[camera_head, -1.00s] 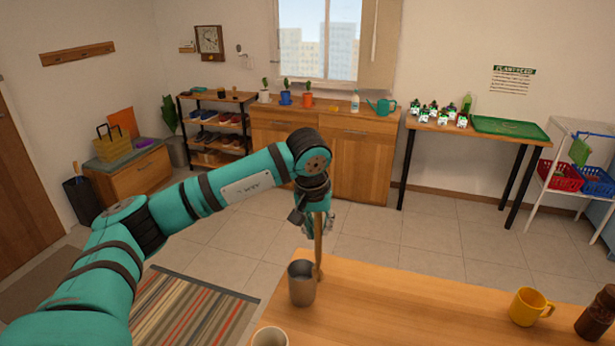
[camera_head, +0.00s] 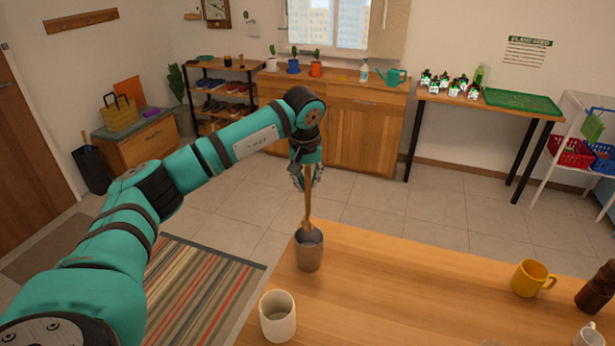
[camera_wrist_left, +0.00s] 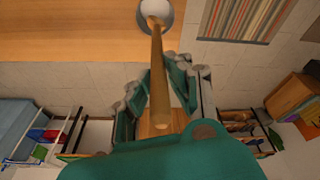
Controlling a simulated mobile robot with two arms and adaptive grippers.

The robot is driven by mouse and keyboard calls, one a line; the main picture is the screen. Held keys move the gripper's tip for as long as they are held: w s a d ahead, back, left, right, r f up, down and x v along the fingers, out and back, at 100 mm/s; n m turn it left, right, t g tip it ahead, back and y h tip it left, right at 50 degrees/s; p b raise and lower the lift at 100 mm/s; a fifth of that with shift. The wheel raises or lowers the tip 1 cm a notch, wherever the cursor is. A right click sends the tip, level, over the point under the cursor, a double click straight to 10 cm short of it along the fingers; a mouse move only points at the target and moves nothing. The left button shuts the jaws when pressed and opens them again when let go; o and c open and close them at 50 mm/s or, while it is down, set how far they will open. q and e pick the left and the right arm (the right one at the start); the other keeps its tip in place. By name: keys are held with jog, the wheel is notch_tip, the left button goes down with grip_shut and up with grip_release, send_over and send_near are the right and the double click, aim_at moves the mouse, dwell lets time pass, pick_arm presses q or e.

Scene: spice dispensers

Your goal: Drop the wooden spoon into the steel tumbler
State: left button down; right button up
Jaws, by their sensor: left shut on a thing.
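The steel tumbler (camera_head: 309,252) stands upright near the far left corner of the wooden table (camera_head: 400,290). The wooden spoon (camera_head: 308,205) hangs upright, its handle in my left gripper (camera_head: 305,178). The spoon's lower end is at the tumbler's mouth, just over or slightly inside the rim; I cannot tell how deep. In the left wrist view, the spoon (camera_wrist_left: 158,70) runs from between the fingers of my left gripper (camera_wrist_left: 158,88) to the open mouth of the tumbler (camera_wrist_left: 161,14). My right gripper is not in view.
A cream cup (camera_head: 278,318) stands on the table nearer me than the tumbler. A yellow mug (camera_head: 532,278), a dark brown mill (camera_head: 598,290) and a white cup (camera_head: 588,335) are at the right. The table's middle is clear. A striped rug (camera_head: 205,300) lies left of it.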

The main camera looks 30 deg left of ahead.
aim_at(308, 220)
pick_arm(q)
jog(key=shift+f+b, duration=3.05)
jog(key=shift+f, duration=2.35)
jog(key=c, duration=1.2)
grip_release()
jog(key=shift+c, duration=0.2)
jog(key=shift+o, duration=0.4)
jog(key=v, duration=1.2)
